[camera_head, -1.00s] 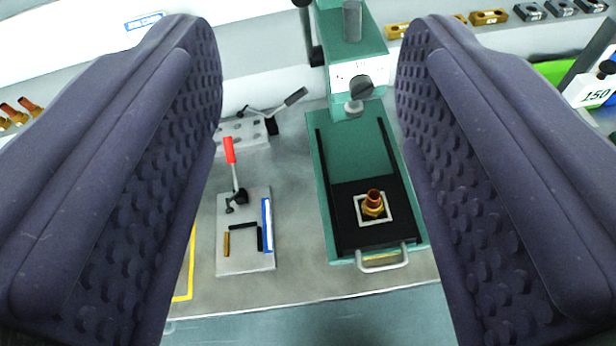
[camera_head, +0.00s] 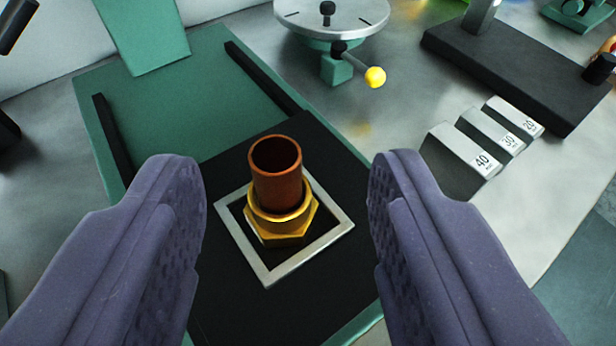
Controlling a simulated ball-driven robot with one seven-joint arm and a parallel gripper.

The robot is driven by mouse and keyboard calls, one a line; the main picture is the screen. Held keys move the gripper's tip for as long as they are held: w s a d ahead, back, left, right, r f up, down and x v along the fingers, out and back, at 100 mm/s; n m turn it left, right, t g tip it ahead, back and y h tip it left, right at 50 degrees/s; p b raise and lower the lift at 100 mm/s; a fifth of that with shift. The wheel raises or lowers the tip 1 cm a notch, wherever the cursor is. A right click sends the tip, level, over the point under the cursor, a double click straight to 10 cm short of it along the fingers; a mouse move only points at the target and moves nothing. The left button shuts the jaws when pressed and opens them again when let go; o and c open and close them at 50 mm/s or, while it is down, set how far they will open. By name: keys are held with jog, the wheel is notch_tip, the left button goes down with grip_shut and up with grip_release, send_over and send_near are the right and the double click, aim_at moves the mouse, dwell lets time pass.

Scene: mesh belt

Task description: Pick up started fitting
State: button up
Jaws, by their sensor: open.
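The fitting (camera_head: 280,205) is a copper tube standing up out of a brass hex nut. It stands upright inside a light square frame (camera_head: 330,232) on the black sliding plate (camera_head: 225,300) of a green press. My gripper (camera_head: 287,190) is open, with one purple ribbed finger on each side of the fitting. Both fingers are clear of it, with a gap on the left and on the right. The lower end of the nut inside the frame is partly hidden.
The green press base (camera_head: 200,85) has two black rails, and its green column rises at the back left. Blocks marked 40, 30 and 20 (camera_head: 485,160) and a dark plate (camera_head: 520,75) lie at right.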

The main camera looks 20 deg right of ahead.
aim_at(274, 154)
jog(key=x, duration=0.2)
jog(key=b+x, duration=0.1)
jog(key=x, duration=0.1)
jog(key=b+x, duration=0.1)
jog(key=x, duration=0.1)
jog(key=shift+a+f, duration=0.25)
jog(key=shift+a, duration=0.1)
jog(key=shift+s+r, duration=0.1)
jog(key=shift+c, duration=0.9)
grip_shut()
